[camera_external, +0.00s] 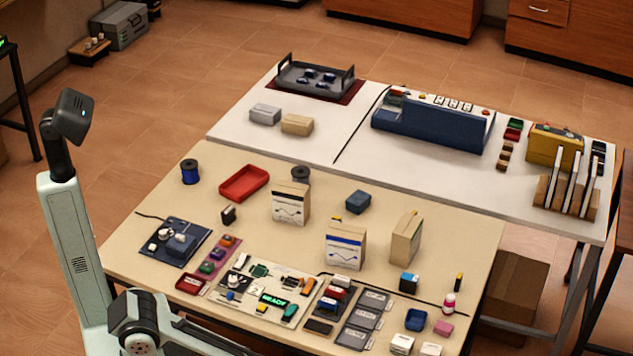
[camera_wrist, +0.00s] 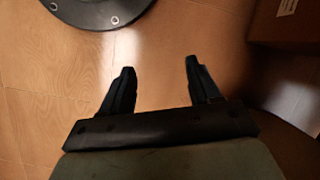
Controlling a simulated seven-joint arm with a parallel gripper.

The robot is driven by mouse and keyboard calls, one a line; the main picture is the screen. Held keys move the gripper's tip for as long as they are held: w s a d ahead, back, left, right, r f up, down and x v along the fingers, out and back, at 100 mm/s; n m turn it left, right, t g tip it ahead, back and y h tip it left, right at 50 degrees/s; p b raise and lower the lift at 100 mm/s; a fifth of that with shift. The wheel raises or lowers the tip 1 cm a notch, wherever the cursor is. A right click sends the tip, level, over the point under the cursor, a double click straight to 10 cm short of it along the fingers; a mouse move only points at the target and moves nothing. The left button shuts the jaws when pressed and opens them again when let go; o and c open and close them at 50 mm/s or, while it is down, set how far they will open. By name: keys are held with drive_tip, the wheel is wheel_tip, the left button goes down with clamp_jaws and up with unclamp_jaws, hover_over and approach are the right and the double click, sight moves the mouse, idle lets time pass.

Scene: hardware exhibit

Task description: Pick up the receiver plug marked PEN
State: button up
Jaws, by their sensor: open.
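My gripper (camera_wrist: 159,68) shows in the wrist view with its two dark fingers spread apart and nothing between them. It is above the tiled floor, away from the tabletop items. I cannot make out a plug marked PEN in either view; the labels are too small to read. In the external view, small coloured blocks sit on a purple strip (camera_external: 207,279) at the front left of the near table. More red, white and blue blocks (camera_external: 333,293) stand on a dark holder near the front middle. I cannot tell which, if any, is the receiver plug.
The beige near table (camera_external: 150,265) also carries a white board (camera_external: 238,291) with small parts, upright boxes (camera_external: 291,204), a red tray (camera_external: 244,183) and grey labelled trays (camera_external: 363,318). A white table behind holds a blue console (camera_external: 430,125). A cardboard box (camera_external: 515,283) is below.

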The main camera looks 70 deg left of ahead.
drive_tip(key=w+d+r+m+t, duration=0.35)
drive_tip(key=w+d, duration=0.25)
drive_tip(key=w, duration=0.3)
drive_tip(key=w+d+r+m+t, duration=0.3)
drive_tip(key=w+d+m, duration=0.1)
drive_tip(key=w+d, duration=0.4)
drive_tip(key=w+d+r+m+t, duration=0.3)
drive_tip(key=w+d, duration=0.2)
drive_tip(key=w, duration=0.4)
drive_tip(key=w+d+r+m+t+h, duration=0.2)
drive_tip(key=w+d+r+m, duration=0.3)
drive_tip(key=d, duration=0.4)
drive_tip(key=w+d+r+m+t+h, duration=0.2)
drive_tip(key=w+d+r+m+h, duration=0.1)
drive_tip(key=d+r, duration=0.6)
drive_tip(key=w+d+r+m+t+h, duration=0.25)
drive_tip(key=d+r+m, duration=0.2)
drive_tip(key=d, duration=0.55)
drive_tip(key=w+a+r+n+y, duration=0.2)
drive_tip(key=w+a+r+y, duration=0.1)
drive_tip(key=w+r, duration=0.5)
wheel_tip(320, 180, up, 19)
drive_tip(key=n+g+y, duration=0.2)
drive_tip(key=n+g, duration=1.1)
drive_tip(key=n, duration=0.3)
hover_over(464, 279)
wheel_tip(464, 279, down, 8)
drive_tip(key=shift+s+f, duration=0.15)
drive_tip(key=shift+w+f, duration=0.2)
drive_tip(key=shift+f, duration=2.75)
